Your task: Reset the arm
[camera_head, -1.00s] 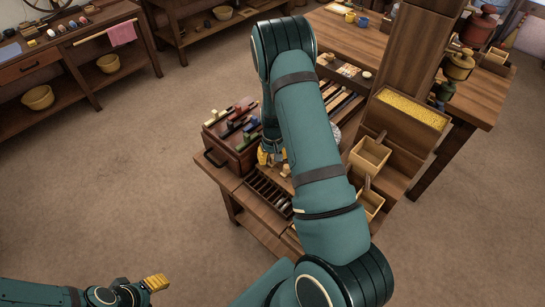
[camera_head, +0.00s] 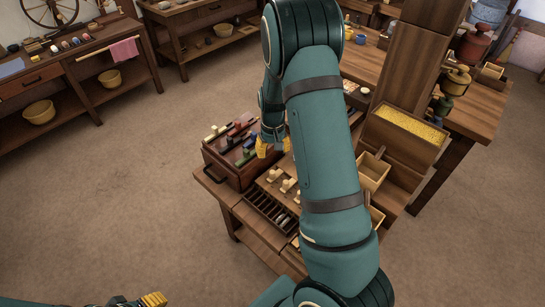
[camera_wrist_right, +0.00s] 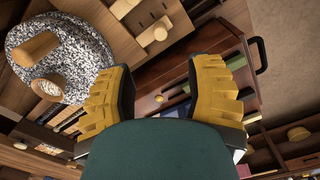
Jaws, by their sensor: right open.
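My right arm crosses the middle of the head view. Its right gripper (camera_head: 271,147) hangs fingers down over the table, just to the right of a dark wooden box (camera_head: 226,176). In the right wrist view the two yellow fingers of this gripper (camera_wrist_right: 165,95) stand wide apart with nothing between them. My left gripper (camera_head: 153,300) shows only at the bottom edge of the head view, as a yellow finger part; its jaw state is unclear.
A slotted rack (camera_head: 268,212) lies on the work table. A speckled grey stone (camera_wrist_right: 60,55) with wooden pegs shows in the wrist view. A tray of yellow grain (camera_head: 410,127) and a tall wooden post (camera_head: 408,55) stand to the right. The floor at left is clear.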

